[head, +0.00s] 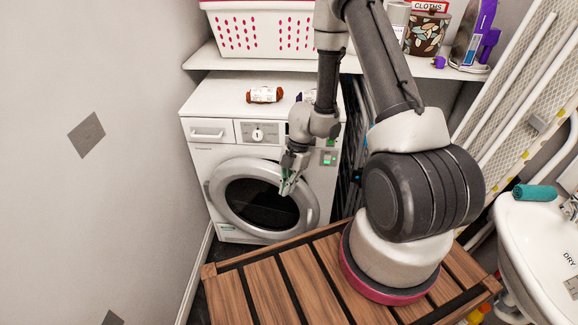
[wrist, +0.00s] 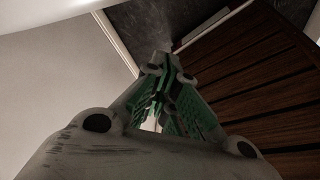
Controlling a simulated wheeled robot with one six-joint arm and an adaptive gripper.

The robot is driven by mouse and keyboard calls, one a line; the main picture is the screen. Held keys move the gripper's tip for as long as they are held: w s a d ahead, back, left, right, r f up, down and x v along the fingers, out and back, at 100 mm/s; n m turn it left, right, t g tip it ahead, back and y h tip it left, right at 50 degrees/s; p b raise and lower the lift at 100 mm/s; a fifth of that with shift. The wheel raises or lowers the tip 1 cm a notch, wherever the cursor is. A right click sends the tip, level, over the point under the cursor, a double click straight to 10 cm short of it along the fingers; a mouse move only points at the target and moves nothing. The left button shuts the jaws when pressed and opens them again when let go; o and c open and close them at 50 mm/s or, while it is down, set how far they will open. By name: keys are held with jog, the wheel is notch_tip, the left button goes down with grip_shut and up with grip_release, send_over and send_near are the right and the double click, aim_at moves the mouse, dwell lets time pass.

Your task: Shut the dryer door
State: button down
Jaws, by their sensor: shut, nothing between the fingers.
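The white dryer (head: 200,165) stands under the shelf. Its round door (head: 225,207), a grey ring with dark glass, is on the dryer's front; I cannot tell whether it is fully shut or slightly ajar. My gripper (head: 287,188) is shut and empty, pointing down in front of the upper right part of the door and hiding a little of the ring and glass. Whether it touches the door is not clear. In the wrist view the green-padded fingers (wrist: 166,68) are together, and I cannot make out the door there.
A wooden slatted surface (head: 262,290) lies in front of the dryer. A bottle (head: 265,95) lies on the dryer top. The shelf (head: 205,58) above holds a white basket (head: 262,32). A wall (head: 95,200) is at left and a sink (head: 540,245) at right.

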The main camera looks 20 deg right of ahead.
jog(key=w+a+v, duration=0.1)
jog(key=v, duration=0.7)
jog(key=w+a+m+t+y, duration=0.25)
jog(key=a+m, duration=0.65)
jog(key=a, duration=0.9)
jog(key=s+d+f+m+t+h, duration=0.15)
jog(key=s+d+m+h, duration=0.3)
jog(key=d+m, duration=0.5)
jog(key=s+d+f+m+t+h, duration=0.1)
jog(key=s+d+f+m+h, duration=0.15)
jog(key=s+d+m, duration=0.55)
jog(key=m, duration=0.3)
send_near(300, 194)
jog(key=s+a+f, duration=0.2)
jog(key=s+f, duration=0.2)
jog(key=shift+h, duration=0.35)
jog(key=w, duration=0.1)
jog(key=w+d+f, duration=0.1)
jog(key=w+f, duration=0.1)
jog(key=w, duration=0.1)
jog(key=shift+d, duration=0.25)
